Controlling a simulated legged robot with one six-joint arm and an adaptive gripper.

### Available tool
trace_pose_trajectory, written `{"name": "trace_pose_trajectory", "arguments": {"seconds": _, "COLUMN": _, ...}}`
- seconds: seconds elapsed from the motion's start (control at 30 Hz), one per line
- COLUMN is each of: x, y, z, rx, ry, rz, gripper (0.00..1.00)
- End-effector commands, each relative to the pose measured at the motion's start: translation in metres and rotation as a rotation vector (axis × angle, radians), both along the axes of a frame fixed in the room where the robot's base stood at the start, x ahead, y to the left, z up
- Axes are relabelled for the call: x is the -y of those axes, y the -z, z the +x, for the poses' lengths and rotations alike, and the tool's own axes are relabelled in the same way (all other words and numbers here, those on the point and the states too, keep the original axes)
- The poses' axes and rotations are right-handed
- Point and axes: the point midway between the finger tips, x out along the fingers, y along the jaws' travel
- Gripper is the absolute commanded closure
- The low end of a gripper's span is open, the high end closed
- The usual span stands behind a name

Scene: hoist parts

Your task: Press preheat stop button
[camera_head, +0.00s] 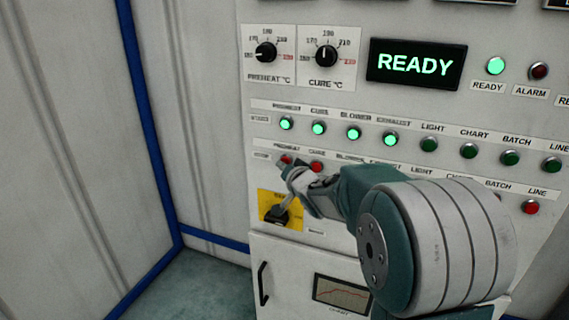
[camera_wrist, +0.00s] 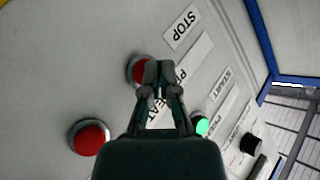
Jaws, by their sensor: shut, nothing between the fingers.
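The preheat stop button is a red round button in the lower row, at its left end under the PREHEAT label, in the head view (camera_head: 286,159). In the wrist view it shows behind my fingertips (camera_wrist: 136,68), its right part hidden by them. My gripper (camera_head: 288,172) is shut and empty, its tips at this button; it also shows in the wrist view (camera_wrist: 159,74). I cannot tell whether the tips touch the button. The STOP label (camera_wrist: 181,27) lies above the tips in the wrist view.
The red cure stop button (camera_head: 317,167) sits close beside the preheat one. A row of start buttons runs above; the preheat start button (camera_head: 286,123) is lit green. A yellow plate with a black switch (camera_head: 277,214) lies below. The display (camera_head: 416,65) reads READY.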

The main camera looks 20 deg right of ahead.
Motion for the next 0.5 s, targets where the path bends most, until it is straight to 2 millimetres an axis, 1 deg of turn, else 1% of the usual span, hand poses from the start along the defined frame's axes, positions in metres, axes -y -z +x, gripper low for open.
{"name": "trace_pose_trajectory", "arguments": {"seconds": 0.5, "x": 0.0033, "y": 0.0001, "z": 0.0043, "rx": 0.000, "ry": 0.000, "rz": 0.001, "gripper": 1.00}}
